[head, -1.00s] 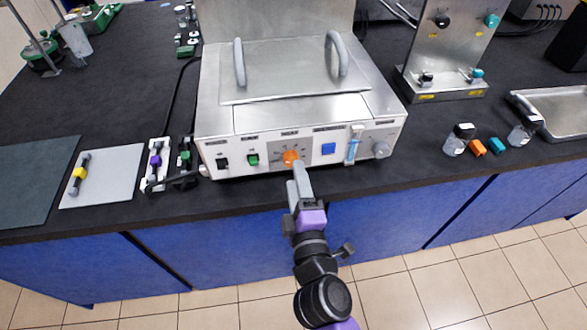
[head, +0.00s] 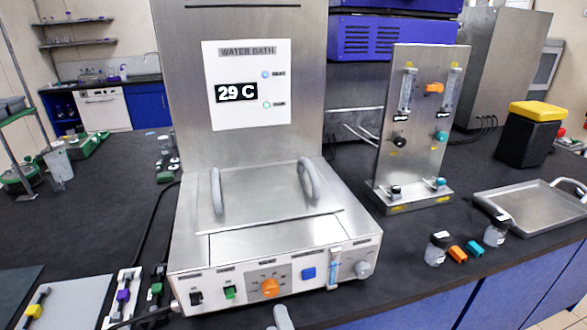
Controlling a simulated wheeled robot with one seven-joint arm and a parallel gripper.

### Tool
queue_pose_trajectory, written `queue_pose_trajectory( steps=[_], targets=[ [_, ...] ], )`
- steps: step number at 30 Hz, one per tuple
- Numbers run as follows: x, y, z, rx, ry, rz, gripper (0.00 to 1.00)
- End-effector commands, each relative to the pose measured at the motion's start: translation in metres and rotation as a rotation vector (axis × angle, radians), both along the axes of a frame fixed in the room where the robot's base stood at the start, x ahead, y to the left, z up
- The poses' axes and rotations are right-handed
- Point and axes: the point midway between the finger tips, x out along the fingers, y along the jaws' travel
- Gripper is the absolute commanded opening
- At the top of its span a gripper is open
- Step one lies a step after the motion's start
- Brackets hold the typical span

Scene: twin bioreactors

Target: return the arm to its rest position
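My gripper (head: 281,318) shows only as a grey tip at the bottom edge, just below the front panel of the water bath. The rest of my arm is out of the picture. The tip is apart from the orange knob (head: 270,288) above it. Whether the fingers are open or shut cannot be seen. The steel water bath (head: 190,245) has a closed lid with two grey handles, and its display (head: 236,93) reads 29 C with two small indicator lights.
A steel panel with flow tubes (head: 420,125) stands to the right. A steel tray (head: 530,210) is at the far right. Clamps on mats (head: 75,295) lie at the left.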

Motion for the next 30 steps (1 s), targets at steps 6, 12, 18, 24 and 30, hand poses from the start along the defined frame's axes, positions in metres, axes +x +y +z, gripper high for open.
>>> queue_pose_trajectory(
  steps=[6, 12, 18, 24, 30],
  targets=[
    [-0.033, -0.007, 0.023, 0.336, 0.058, 0.086, 0.54],
    [-0.083, -0.05, 0.017, 0.607, 0.159, 0.084, 0.54],
    [-0.145, -0.108, 0.015, 0.882, 0.254, 0.02, 0.54],
    [-0.207, -0.162, 0.02, 1.104, 0.318, -0.091, 0.54],
    [-0.266, -0.206, 0.027, 1.251, 0.362, -0.238, 0.54]
  ],
)
